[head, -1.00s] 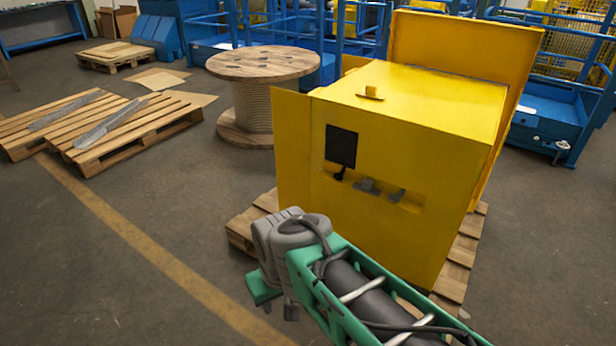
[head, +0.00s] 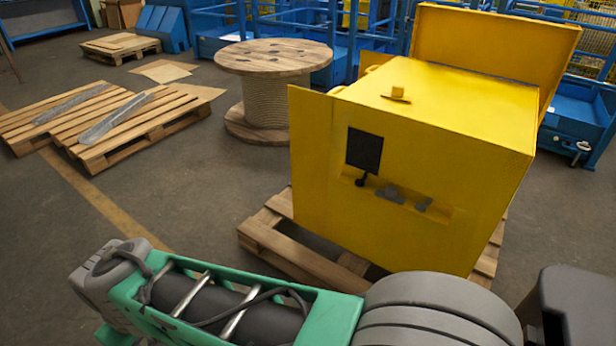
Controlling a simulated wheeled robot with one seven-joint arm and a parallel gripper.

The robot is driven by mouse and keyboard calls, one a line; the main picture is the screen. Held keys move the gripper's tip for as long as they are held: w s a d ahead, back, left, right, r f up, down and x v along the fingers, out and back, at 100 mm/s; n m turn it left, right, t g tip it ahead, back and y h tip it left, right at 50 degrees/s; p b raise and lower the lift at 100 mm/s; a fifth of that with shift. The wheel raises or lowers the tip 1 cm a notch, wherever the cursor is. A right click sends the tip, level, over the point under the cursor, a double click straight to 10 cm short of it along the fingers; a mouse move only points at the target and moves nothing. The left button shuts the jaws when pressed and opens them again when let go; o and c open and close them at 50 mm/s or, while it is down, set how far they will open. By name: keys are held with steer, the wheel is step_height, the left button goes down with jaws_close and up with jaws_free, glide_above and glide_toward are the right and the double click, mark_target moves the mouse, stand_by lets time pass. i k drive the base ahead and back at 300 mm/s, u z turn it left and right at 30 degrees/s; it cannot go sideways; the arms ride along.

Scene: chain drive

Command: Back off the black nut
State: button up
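A yellow machine housing (head: 420,130) stands on a wooden pallet at the right of the head view. Its front face has a square black panel (head: 364,150) and a recessed slot. A small black part (head: 361,180) sits at the slot's left end, just under the panel. Two small grey parts (head: 390,193) (head: 423,205) sit further right in the slot. They are too small to tell which, if any, is the black nut. My green and grey arm crosses the bottom of the view, in front of the housing and apart from the slot. My gripper is not in view.
The pallet (head: 262,237) under the housing sticks out at its front left. A wooden cable reel (head: 268,110) stands behind left. Another pallet (head: 150,140) with grey metal pieces lies at the left. Blue machinery fills the back. The floor at left front is clear.

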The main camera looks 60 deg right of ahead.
mark_target(361, 182)
steer(key=z, duration=0.15)
steer(key=i, duration=0.75)
steer(key=z, duration=0.75)
steer(key=i, duration=0.3)
steer(key=z, duration=0.3)
